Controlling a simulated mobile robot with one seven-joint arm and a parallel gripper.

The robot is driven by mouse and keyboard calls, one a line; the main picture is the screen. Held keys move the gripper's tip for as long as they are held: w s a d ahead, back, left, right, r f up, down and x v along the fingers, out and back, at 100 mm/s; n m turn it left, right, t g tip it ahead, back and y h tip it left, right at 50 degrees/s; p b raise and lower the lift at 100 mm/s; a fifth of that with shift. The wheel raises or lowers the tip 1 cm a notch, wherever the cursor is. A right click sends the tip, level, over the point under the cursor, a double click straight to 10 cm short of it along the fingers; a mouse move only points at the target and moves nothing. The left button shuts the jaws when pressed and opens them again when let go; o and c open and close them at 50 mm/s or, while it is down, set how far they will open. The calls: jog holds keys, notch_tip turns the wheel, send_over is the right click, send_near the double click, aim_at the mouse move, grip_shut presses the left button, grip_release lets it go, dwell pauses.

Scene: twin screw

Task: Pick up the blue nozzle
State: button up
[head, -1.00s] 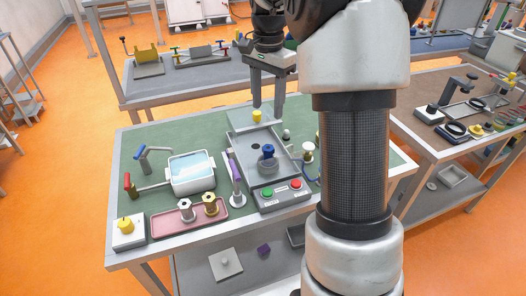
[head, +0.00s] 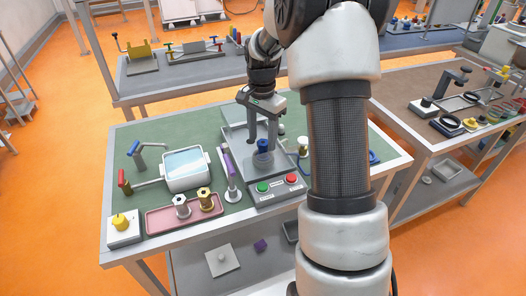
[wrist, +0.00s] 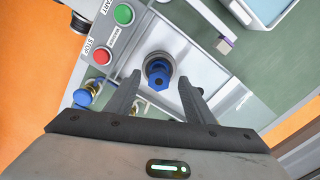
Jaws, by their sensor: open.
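The blue nozzle (head: 263,145) sits upright on a round grey base in the grey tray-like station (head: 240,160) on the green-topped table. In the wrist view the nozzle (wrist: 157,77) shows from above, just beyond and between the fingertips. My gripper (head: 262,143) is open and points down over the nozzle, with one finger on each side. In the wrist view my gripper (wrist: 162,80) holds nothing, and gaps show between both fingers and the nozzle.
A green button (head: 263,187) and a red button (head: 291,179) are at the station's front. Another blue-topped part (wrist: 82,97) stands near the station.

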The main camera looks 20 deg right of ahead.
aim_at(263, 142)
notch_tip(263, 142, down, 4)
jog(key=shift+d, duration=0.15)
grip_shut()
